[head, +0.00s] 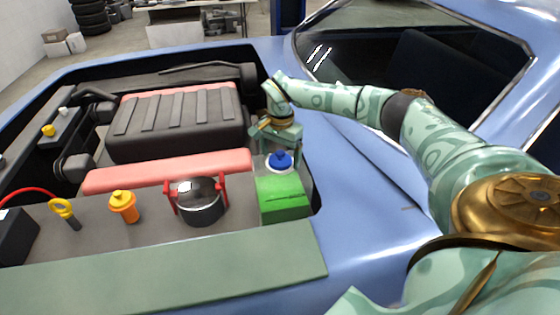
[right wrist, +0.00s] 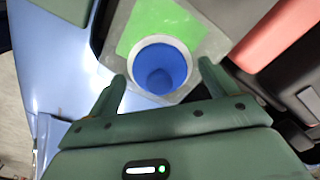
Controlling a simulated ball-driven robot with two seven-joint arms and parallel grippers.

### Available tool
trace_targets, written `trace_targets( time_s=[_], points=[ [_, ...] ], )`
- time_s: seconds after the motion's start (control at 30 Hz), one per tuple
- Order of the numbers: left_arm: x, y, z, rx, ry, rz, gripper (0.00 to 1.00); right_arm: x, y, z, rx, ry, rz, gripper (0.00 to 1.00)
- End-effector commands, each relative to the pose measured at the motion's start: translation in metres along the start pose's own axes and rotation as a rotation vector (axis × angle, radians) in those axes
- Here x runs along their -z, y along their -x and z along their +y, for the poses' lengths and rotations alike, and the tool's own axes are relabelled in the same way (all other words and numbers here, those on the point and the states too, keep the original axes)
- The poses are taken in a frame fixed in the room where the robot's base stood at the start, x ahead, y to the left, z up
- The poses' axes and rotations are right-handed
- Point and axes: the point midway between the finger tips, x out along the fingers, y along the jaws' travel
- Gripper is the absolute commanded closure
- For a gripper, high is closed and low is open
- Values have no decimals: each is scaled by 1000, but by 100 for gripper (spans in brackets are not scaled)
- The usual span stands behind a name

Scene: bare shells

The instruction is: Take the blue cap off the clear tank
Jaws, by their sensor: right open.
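The clear tank (head: 283,198) stands at the right end of the engine bay and holds bright green fluid. The blue cap (head: 280,161) sits on its top, inside a pale ring-shaped neck. In the right wrist view the cap (right wrist: 161,68) lies just ahead of the fingertips, between their lines. My right gripper (head: 277,148) is open and empty, above and behind the cap in the head view. Its two fingers show apart in the right wrist view (right wrist: 160,78); neither appears to touch the cap. My left gripper is not in view.
Left of the tank are a black pot-like reservoir with red clamps (head: 199,200), an orange filler with yellow cap (head: 123,206) and a yellow-ringed dipstick (head: 63,210). The black and red engine cover (head: 180,120) lies behind. A green front panel (head: 170,268) and blue fender (head: 350,190) border the bay.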

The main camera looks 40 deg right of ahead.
Motion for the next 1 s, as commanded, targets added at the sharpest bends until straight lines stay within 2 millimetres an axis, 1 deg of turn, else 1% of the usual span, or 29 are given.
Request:
trace_targets(
  time_s=[0.17,0.2,0.27,0.3,0.33,0.37,0.63,0.77,0.87,0.93,0.97,1.0],
  points=[
    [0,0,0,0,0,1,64,0,0,0,1,0,0,15],
    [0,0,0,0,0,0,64,0,0,0,1,0,0,20],
    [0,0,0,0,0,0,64,0,0,0,1,0,0,37],
    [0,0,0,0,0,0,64,0,0,0,1,0,0,48],
    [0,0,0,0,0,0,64,0,0,0,1,0,0,57],
    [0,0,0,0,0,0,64,0,0,0,1,0,0,63],
    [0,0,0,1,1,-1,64,0,1,0,1,-1,0,63],
    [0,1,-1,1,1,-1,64,0,6,0,2,0,1,63],
    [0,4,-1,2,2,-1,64,1,18,-1,3,-1,1,63],
    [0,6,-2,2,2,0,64,1,32,-1,6,-1,1,63],
    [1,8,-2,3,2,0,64,0,38,-1,5,0,1,63],
    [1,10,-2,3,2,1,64,-8,46,1,5,4,0,63]
  ],
)
